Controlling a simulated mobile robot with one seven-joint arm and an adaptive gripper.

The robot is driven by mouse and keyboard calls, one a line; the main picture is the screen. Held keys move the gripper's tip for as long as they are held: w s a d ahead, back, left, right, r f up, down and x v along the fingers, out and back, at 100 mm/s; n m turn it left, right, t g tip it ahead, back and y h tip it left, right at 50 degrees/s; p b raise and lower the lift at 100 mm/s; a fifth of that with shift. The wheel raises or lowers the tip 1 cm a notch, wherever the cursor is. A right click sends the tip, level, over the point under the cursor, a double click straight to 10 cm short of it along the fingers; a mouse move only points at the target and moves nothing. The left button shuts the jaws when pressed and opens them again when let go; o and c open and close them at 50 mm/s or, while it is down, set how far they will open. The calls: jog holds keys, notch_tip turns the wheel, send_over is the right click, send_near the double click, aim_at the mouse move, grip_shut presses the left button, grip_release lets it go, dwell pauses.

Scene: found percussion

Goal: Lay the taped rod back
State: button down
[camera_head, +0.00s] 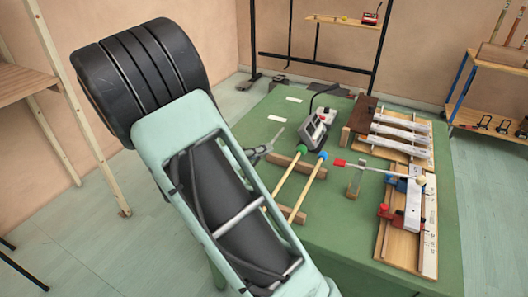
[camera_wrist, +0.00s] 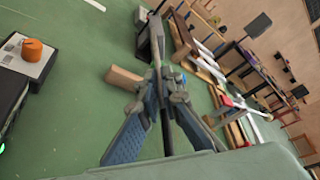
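I cannot tell whether this is the taped rod. Two light wooden sticks, one with a green head (camera_head: 302,150) and one with a blue head (camera_head: 322,155), lie across wooden rests to its left. My gripper (camera_head: 266,147) is over the table, left of the sticks. In the wrist view my gripper (camera_wrist: 163,88) has its fingertips close together, with a dark bar between the fingers; a grip is unclear.
A grey device (camera_head: 314,133) with a black arm stands behind the sticks. White bars on a wooden base (camera_head: 400,138) and a wooden board assembly (camera_head: 410,225) occupy the right side. An orange object (camera_wrist: 37,49) shows in the wrist view. The table's back left is mostly clear.

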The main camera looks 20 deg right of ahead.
jog(key=shift+r+p, duration=0.15)
jog(key=shift+p, duration=0.3)
jog(key=shift+f+b, duration=1.35)
jog(key=shift+f, duration=2.05)
jog(key=shift+f, duration=0.25)
jog(key=c, duration=2.1)
grip_release()
jog(key=v, duration=1.2)
